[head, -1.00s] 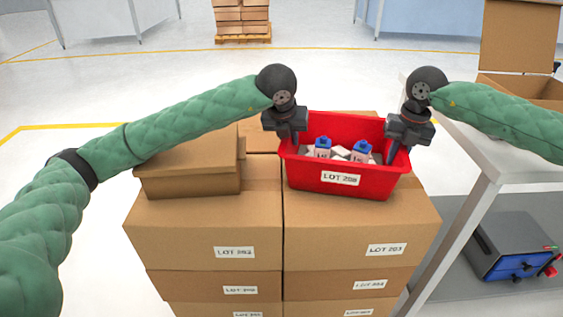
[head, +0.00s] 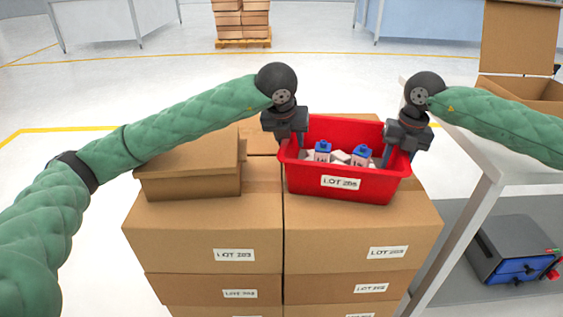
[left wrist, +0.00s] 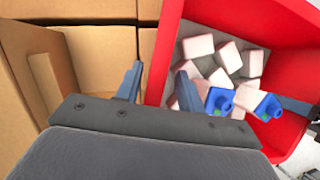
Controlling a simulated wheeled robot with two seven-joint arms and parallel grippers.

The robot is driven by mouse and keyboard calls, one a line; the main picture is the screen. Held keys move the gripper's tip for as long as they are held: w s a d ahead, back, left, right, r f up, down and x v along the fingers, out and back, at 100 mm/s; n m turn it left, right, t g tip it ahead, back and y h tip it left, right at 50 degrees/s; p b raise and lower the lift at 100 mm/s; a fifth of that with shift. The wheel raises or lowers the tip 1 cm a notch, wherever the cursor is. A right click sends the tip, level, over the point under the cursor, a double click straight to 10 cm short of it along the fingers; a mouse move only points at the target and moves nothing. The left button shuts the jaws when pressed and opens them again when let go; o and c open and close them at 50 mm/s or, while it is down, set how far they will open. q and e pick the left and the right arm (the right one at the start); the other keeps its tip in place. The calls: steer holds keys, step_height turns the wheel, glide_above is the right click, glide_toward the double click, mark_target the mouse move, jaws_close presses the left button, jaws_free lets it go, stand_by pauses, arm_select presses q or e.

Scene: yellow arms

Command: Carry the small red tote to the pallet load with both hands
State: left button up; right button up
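The small red tote (head: 310,181) rests level on top of the right stack of the carton load (head: 205,225). It holds white blocks and two blue-capped bottles (head: 361,157). My left gripper (head: 292,141) is over the tote's left wall. In the left wrist view its fingers (left wrist: 158,84) stand apart, one outside and one inside the red wall (left wrist: 168,45), with a gap showing on the outer side. My right gripper (head: 398,153) is at the tote's right wall, one finger showing inside; its outer finger and its closure are unclear.
A flat closed carton (head: 188,178) lies on the left stack beside the tote. A grey table (head: 508,158) stands close on the right, with an open carton (head: 525,90) on it and a blue-fronted device (head: 515,250) below. Open floor lies to the left.

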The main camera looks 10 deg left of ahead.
arm_select(q)
steer(key=v, duration=0.6)
steer(key=shift+s+d+r, duration=0.1)
steer(key=shift+r, duration=0.2)
arm_select(e)
steer(key=shift+w+d, duration=0.1)
arm_select(q)
steer(key=shift+r, duration=0.15)
arm_select(e)
steer(key=r, duration=0.8)
steer(key=d+r, duration=0.1)
steer(key=r, duration=0.2)
steer(key=shift+d+r, duration=0.1)
steer(key=shift+r, duration=0.3)
steer(key=shift+f, duration=0.1)
